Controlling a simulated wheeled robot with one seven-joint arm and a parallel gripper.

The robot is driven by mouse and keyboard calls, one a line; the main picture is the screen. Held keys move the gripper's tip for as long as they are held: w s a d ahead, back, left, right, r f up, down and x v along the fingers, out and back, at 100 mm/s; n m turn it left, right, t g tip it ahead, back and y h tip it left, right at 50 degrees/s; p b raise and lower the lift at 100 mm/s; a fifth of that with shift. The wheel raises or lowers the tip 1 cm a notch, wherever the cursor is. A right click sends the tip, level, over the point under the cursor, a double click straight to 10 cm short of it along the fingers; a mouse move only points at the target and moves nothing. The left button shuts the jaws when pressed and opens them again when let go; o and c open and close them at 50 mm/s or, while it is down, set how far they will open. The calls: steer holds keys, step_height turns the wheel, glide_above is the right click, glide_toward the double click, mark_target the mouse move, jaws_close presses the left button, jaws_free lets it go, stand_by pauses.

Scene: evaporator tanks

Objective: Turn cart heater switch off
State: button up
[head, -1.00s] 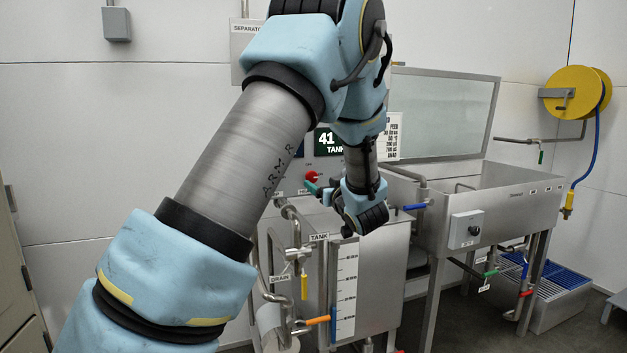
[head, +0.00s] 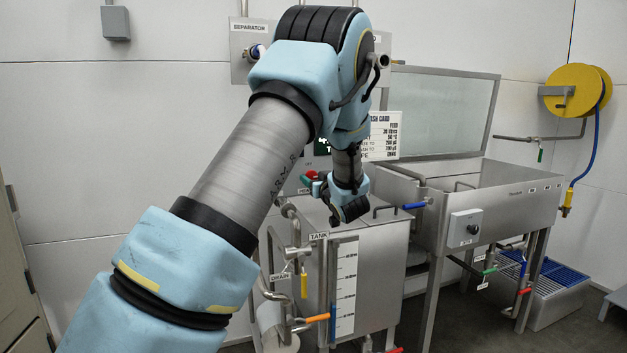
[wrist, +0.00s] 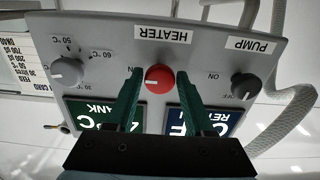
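The red heater switch (wrist: 159,79) is a round knob under an upside-down HEATER label (wrist: 163,35) on a grey panel in the wrist view. A small pale mark shows on its left side. My gripper (wrist: 160,76) is open, with one green finger on each side of the knob. I cannot tell whether either finger touches it. In the head view the knob (head: 310,175) shows as a small red spot beside my gripper, partly hidden by my arm.
The pump knob (wrist: 245,86) is right of the heater switch, near a ribbed hose (wrist: 285,120). A temperature dial (wrist: 68,71) is on the left. Two displays are partly covered by my fingers. The steel tank (head: 375,270) stands below, a sink (head: 500,200) to its right.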

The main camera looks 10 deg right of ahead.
jaws_close()
steer(key=shift+f+n+b, duration=0.1)
steer(key=shift+n+b, duration=0.2)
steer(key=shift+b, duration=0.15)
steer(key=n+b, duration=1.7)
steer(key=b, duration=0.3)
steer(key=shift+d+b, duration=0.1)
steer(key=shift+b, duration=0.25)
steer(key=shift+n, duration=0.3)
